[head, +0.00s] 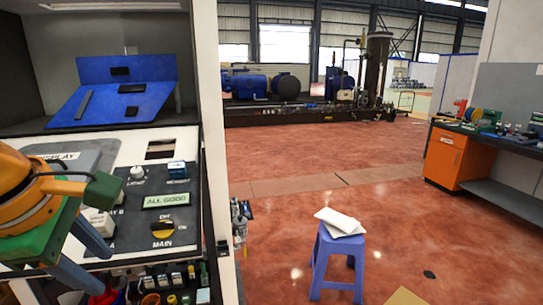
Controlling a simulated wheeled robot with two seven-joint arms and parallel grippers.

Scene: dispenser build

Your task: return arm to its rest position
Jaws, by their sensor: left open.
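My left arm comes in at the left edge, with an orange joint and a green section. Its left gripper (103,268) has two blue-grey fingers, spread apart and empty, in front of the lower left of the dispenser's control panel (125,190). The arm covers part of the panel, including some labels and buttons. The panel's green display (165,200) reads "ALL GOOD". Below it is a yellow rotary MAIN switch (163,230) with OFF and ON marks. My right gripper is not in view.
A tilted blue plate (115,100) sits in the recess above the panel. Several coloured parts lie below the panel, close under the left gripper. A blue stool (338,262) with white packets (341,221) stands to the right. An orange-fronted workbench (447,158) is farther right. The red floor between is mostly clear.

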